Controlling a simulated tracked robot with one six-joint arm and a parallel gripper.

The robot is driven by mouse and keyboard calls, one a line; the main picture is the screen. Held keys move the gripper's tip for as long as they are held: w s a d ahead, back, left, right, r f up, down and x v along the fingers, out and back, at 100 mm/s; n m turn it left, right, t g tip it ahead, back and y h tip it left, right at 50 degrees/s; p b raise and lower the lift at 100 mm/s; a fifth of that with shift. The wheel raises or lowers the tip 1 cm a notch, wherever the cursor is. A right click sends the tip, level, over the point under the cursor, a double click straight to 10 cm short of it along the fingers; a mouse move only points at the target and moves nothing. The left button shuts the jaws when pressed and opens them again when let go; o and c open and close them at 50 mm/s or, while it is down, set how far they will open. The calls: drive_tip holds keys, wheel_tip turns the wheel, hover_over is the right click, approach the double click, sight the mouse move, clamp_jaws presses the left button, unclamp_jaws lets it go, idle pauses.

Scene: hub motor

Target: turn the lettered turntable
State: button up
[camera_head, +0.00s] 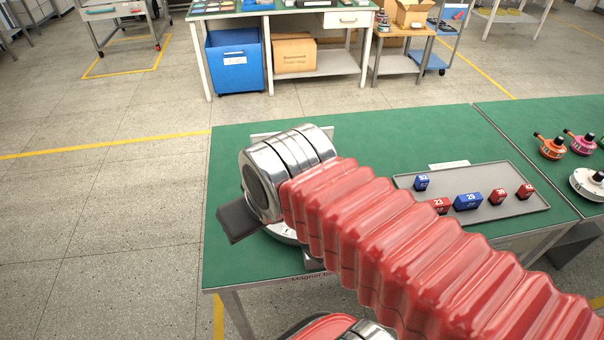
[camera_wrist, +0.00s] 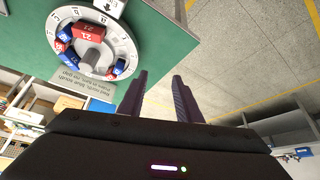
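The turntable (camera_wrist: 123,45) is a round pale disc with letters on its rim and a grey raised piece (camera_wrist: 92,58) at its centre, in the upper left of the wrist view. Red blocks (camera_wrist: 88,32) and blue blocks (camera_wrist: 119,67) with numbers stand on it. In the head view my arm covers most of it; only a bit of rim (camera_head: 282,233) shows. My gripper (camera_wrist: 160,82) is open, with two dark fingers apart and nothing between them. It points past the table edge, beside the turntable, not touching it in the wrist view.
A grey tray (camera_head: 520,207) with several red and blue numbered blocks lies on the green table (camera_head: 240,165). Orange, pink and white round parts (camera_head: 551,147) sit on the right-hand table. A white arrow marker (camera_wrist: 110,7) is beside the turntable. Open floor (camera_head: 100,220) lies left.

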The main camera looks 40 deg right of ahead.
drive_tip(key=shift+o, duration=0.5)
drive_tip(key=o, duration=0.3)
drive_tip(key=shift+w+d+r, duration=0.15)
drive_tip(key=shift+w+d, duration=0.05)
drive_tip(key=shift+o, duration=0.9)
drive_tip(key=w+d+r+m+g, duration=0.1)
drive_tip(key=w+d+g, duration=0.2)
drive_tip(key=w+d, duration=0.6)
drive_tip(key=shift+w+d+r+m+h, duration=0.3)
drive_tip(key=shift+d, duration=0.2)
drive_tip(key=w+d+f+g, duration=0.1)
drive_tip(key=w+d+f, duration=0.1)
drive_tip(key=d, duration=0.4)
drive_tip(key=w+d+f+m+g, duration=0.1)
drive_tip(key=w+d+f, duration=0.1)
drive_tip(key=w+d, duration=0.2)
drive_tip(key=shift+d+g, duration=0.3)
drive_tip(key=shift+d, duration=0.8)
drive_tip(key=shift+f, duration=0.2)
wheel_tip(320, 180, down, 14)
drive_tip(key=shift+r, duration=0.2)
drive_tip(key=shift+c, duration=0.2)
clamp_jaws()
